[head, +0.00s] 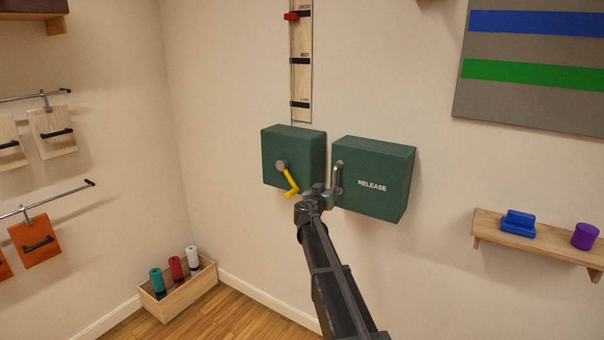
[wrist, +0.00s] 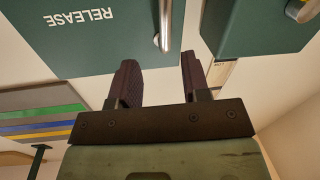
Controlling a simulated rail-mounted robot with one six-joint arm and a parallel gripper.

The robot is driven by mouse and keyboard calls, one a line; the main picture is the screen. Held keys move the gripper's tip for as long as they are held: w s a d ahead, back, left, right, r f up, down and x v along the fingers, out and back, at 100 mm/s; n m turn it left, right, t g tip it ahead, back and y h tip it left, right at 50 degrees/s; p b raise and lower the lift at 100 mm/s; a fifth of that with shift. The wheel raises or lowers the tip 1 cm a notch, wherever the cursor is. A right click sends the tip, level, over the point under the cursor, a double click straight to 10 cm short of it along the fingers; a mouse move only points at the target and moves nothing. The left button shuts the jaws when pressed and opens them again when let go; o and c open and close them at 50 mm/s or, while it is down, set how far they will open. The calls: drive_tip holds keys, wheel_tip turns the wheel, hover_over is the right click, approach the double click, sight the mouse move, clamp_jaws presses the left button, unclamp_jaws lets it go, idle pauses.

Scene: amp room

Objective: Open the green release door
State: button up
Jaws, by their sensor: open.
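The green release door (head: 372,178) is the front of a green wall box marked RELEASE and looks shut. Its upright metal handle (head: 338,177) is on the door's left side. In the wrist view the door (wrist: 95,45) is upside down, with the handle (wrist: 164,25) just beyond my fingers. My gripper (head: 322,192) is at the handle's lower end in the head view. In the wrist view my gripper (wrist: 155,82) is open, its two dark fingers apart with nothing seen between them. I cannot tell whether a finger touches the handle.
A second green box (head: 293,155) with a yellow crank (head: 290,182) hangs close on the left. Above it is a wooden scale board (head: 301,70) with a red marker (head: 291,16). A shelf (head: 535,242) with blue and purple pieces is at the right. The wall below the boxes is bare.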

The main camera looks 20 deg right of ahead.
sight(334, 178)
drive_tip(key=shift+m+t+y, duration=0.4)
drive_tip(key=shift+m+t, duration=0.1)
drive_tip(key=x, duration=1)
drive_tip(key=shift+w+d+r, duration=0.2)
drive_tip(key=shift+w+r, duration=0.05)
drive_tip(key=shift+r, duration=0.05)
clamp_jaws()
